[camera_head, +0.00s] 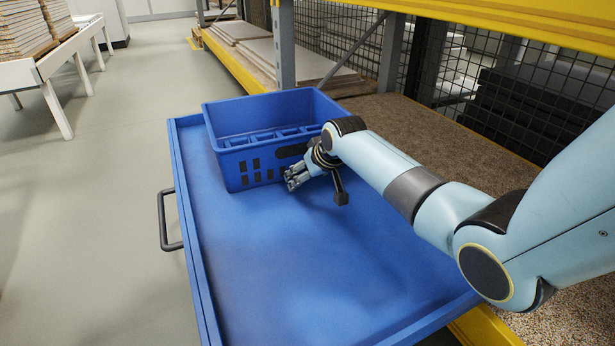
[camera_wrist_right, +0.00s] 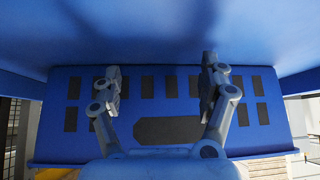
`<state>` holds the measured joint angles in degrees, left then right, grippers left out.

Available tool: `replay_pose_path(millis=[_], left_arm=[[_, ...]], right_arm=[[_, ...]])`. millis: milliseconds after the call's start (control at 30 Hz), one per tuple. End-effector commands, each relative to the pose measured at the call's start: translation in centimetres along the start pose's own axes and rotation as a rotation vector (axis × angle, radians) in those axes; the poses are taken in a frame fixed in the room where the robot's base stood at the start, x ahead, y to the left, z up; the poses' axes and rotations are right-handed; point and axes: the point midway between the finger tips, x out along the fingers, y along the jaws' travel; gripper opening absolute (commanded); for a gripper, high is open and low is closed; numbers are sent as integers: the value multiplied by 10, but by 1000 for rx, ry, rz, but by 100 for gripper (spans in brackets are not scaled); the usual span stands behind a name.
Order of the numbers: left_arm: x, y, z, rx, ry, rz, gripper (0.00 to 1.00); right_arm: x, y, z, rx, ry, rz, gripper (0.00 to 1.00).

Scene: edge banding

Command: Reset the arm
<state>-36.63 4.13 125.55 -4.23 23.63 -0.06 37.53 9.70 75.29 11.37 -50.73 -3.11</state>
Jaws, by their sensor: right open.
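My right arm (camera_head: 400,180) reaches in from the right over the blue cart top. Its gripper (camera_head: 290,180) is in front of the slotted side of the blue crate, low near the cart surface. In the right wrist view the gripper (camera_wrist_right: 160,85) has its two fingers spread wide, with nothing between them. The crate's slotted wall (camera_wrist_right: 185,110) lies straight beyond the fingers. I cannot tell whether the fingers touch it. My left gripper is not in view.
The blue crate (camera_head: 215,125) with inner dividers stands at the cart's far end. The cart top (camera_head: 270,270) is otherwise bare, with a raised rim and a side handle (camera_head: 165,220). A yellow rack (camera_head: 285,45) with mesh stands along the right.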

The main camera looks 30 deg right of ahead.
Motion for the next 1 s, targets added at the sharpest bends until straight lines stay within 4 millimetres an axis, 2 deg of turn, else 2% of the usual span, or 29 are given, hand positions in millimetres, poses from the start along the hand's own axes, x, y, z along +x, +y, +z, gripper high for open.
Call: replay_pose_path(millis=[233,567,767,1000], left_arm=[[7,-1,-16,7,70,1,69],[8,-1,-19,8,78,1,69],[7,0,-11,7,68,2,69],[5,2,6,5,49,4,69]], right_arm=[[6,0,-3,0,0,0,77],[6,0,-4,0,1,0,77],[14,0,-12,0,1,0,77],[32,0,-31,-1,0,0,77]])
